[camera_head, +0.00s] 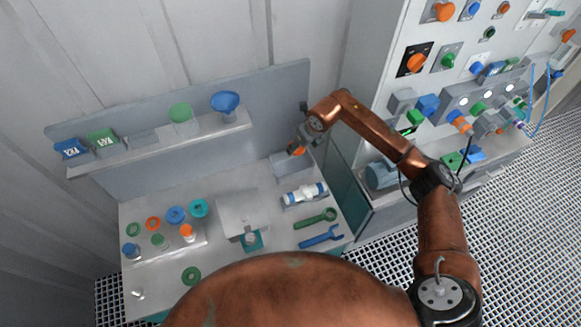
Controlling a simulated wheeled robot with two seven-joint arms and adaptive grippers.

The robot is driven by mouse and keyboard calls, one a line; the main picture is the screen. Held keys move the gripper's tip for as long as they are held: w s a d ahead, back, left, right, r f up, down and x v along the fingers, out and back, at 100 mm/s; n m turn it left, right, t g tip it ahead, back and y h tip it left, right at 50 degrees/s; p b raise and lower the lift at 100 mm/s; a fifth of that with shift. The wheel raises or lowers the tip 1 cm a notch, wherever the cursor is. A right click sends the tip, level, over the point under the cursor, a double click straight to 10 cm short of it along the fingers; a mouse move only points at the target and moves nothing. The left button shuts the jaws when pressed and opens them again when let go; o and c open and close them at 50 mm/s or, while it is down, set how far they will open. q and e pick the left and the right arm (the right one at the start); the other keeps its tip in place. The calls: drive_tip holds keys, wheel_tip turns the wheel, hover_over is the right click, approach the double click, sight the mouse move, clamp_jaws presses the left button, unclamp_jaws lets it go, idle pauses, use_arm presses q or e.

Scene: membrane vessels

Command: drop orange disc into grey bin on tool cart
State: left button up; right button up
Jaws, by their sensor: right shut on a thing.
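My right gripper (300,144) is shut on the orange disc (298,151), near the back right of the tool cart (278,268). The disc shows only as a small orange patch under the fingers. The grey bin (290,171) stands on the cart directly below and around that spot in the picture. I cannot tell the exact height of the disc above the bin or whether it touches the rim. My left gripper is out of view.
A white-blue cylinder (305,194), a green wrench (315,218) and a blue wrench (320,237) lie in front of the bin. Several coloured rings and caps, including an orange ring (152,223), sit at the left. A shelf (150,152) runs behind. A control cabinet (375,60) stands right.

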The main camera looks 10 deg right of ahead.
drive_tip(key=shift+f, duration=0.85)
drive_tip(key=shift+f+b, duration=0.1)
drive_tip(key=shift+b, duration=0.2)
drive_tip(key=o, duration=1.3)
drive_tip(key=shift+c, duration=0.2)
drive_tip(key=v, duration=1.2)
